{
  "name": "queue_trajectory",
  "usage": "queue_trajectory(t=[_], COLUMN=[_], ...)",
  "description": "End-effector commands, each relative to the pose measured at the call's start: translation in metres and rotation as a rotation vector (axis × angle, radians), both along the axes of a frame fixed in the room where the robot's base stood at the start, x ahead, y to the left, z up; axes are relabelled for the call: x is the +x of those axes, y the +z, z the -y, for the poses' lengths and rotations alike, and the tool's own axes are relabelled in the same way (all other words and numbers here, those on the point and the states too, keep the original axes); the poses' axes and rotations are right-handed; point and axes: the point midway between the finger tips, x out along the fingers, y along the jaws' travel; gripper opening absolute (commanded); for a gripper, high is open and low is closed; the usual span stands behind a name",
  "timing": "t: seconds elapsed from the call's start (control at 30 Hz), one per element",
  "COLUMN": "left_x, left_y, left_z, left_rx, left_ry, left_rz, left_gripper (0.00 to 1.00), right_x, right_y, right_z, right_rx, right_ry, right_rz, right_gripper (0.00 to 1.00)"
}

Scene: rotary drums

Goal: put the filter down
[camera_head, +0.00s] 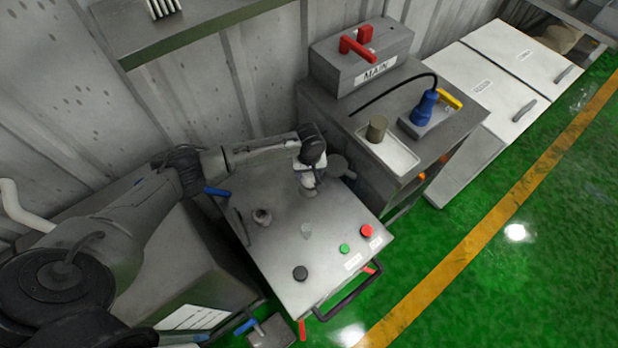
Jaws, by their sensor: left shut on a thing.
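My left gripper (311,180) points down over the silver panel top (275,255), near its back edge. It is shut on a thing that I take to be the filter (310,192). Only a small grey part shows below the fingers, and I cannot tell if it touches the panel. An olive-grey cylinder (377,128) stands upright on a white tray (393,156) to the right, apart from the gripper. My right gripper is not in view.
Green floor (470,290) lies free at right.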

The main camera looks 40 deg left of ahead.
Motion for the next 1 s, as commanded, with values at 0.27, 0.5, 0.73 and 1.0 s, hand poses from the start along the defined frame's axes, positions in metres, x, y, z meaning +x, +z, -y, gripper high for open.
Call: queue_trajectory(t=[0.27,0.5,0.73,1.0], left_x=[0.000,0.000,0.000,0.000], left_y=[-0.026,-0.040,-0.041,-0.043], left_z=[-0.001,0.000,0.000,0.000], left_rx=[0.001,0.000,0.000,0.000], left_ry=[0.000,0.000,0.000,0.000], left_rz=[-0.001,0.000,0.000,0.000], left_gripper=[0.30,0.30,0.30,0.71], right_x=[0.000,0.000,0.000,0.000], right_y=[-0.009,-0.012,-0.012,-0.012], right_z=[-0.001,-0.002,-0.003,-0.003], right_rx=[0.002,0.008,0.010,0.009], right_ry=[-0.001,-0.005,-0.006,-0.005], right_rz=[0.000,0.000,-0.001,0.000], right_gripper=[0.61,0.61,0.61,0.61])
